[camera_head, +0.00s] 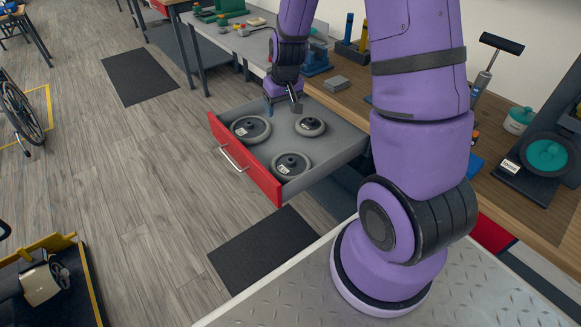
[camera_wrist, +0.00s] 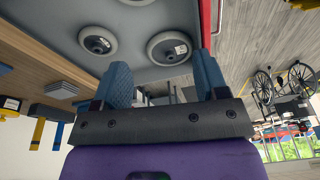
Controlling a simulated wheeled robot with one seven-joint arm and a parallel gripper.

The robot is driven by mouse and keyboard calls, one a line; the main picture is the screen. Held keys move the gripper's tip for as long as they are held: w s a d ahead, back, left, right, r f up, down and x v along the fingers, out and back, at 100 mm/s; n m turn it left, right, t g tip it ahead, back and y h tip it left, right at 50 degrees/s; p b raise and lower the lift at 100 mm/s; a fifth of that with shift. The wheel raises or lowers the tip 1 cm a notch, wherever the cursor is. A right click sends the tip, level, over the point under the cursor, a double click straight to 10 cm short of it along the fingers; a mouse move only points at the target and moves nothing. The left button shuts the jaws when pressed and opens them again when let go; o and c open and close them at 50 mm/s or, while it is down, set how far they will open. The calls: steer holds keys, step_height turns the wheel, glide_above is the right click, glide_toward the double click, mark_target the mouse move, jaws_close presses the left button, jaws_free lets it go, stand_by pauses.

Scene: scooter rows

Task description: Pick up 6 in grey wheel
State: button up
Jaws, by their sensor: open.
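Three grey wheels with dark hubs lie flat in the open drawer: one at the left (camera_head: 239,130), a smaller-looking one at the back right (camera_head: 310,121), and one at the front (camera_head: 291,158). Each seems to bear a small white label, too small to read, so I cannot tell which is the 6 in one. My gripper (camera_head: 283,106) is open and empty, above the drawer's far side, near the left and back-right wheels. The wrist view shows its two blue fingers apart (camera_wrist: 163,80), with two wheels (camera_wrist: 97,41) (camera_wrist: 169,48) beyond them and part of a third at the top edge.
The drawer (camera_head: 343,152) has grey walls and a red front (camera_head: 245,160) with a handle. The wooden workbench (camera_head: 350,98) holds a grey block (camera_head: 336,84) and tools behind it.

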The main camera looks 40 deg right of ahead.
steer(key=g, duration=0.1)
glide_toward(291, 158)
steer(key=shift+w+a+f, duration=0.15)
steer(key=shift+f, duration=2.15)
steer(key=shift+w+a+f, duration=0.1)
steer(key=shift+f, duration=2.2)
jaws_close()
